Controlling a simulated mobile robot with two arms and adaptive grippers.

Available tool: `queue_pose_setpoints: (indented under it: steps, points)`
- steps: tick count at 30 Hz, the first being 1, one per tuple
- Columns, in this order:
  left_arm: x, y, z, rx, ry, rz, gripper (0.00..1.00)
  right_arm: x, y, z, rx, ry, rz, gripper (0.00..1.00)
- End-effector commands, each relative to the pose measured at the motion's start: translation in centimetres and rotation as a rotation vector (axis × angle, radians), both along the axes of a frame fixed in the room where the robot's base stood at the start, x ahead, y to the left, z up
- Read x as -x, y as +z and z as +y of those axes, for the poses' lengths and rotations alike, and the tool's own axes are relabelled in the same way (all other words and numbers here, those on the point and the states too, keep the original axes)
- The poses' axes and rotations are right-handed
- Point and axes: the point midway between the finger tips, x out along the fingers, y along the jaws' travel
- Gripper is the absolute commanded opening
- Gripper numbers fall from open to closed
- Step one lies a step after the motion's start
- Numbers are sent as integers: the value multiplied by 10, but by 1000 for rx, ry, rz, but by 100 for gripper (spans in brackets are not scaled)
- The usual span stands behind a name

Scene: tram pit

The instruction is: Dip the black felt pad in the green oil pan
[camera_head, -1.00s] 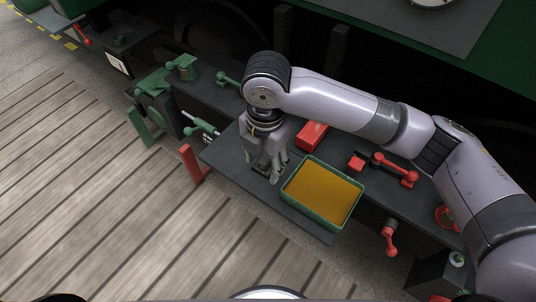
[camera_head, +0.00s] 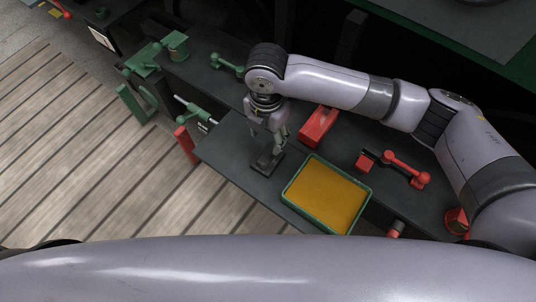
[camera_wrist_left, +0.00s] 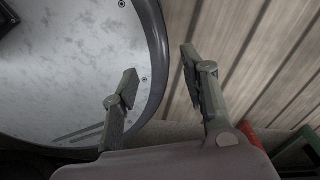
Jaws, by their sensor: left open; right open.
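The black felt pad (camera_head: 267,164) is a small dark block on the dark bench top, left of the oil pan. My right gripper (camera_head: 275,147) points down just above the pad, its fingers open; whether they touch the pad I cannot tell. The green oil pan (camera_head: 290,199) is a shallow rectangular tray with amber oil, right of the pad and near the bench's front edge. My left gripper (camera_wrist_left: 158,68) is open and empty in the left wrist view; it is not seen in the head view.
A red box (camera_head: 318,126) lies behind the pan. A red-handled tool (camera_head: 404,170) lies to the right on the bench. A green-and-silver tool (camera_head: 193,107) and red post (camera_head: 186,144) stand at the left. Wooden planks (camera_head: 80,150) form the clear floor. My large pale body part fills the bottom.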

Motion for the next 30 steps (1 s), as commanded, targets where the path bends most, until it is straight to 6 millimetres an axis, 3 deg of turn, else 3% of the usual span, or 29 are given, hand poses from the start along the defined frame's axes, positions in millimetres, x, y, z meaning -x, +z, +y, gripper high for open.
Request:
queue_pose_setpoints:
  steps: [4,14,21,30]
  points:
    - [1,1,0,1,-1,1,41,0,-27,0,1,-1,2,50]
    - [-30,7,-3,6,-2,-46,41,4,-54,-2,1,0,2,50]
    - [-23,9,-3,5,-2,-35,41,7,-87,-3,0,0,0,50]
    - [-15,8,-2,4,-2,-22,41,6,-92,-3,-1,1,-1,50]
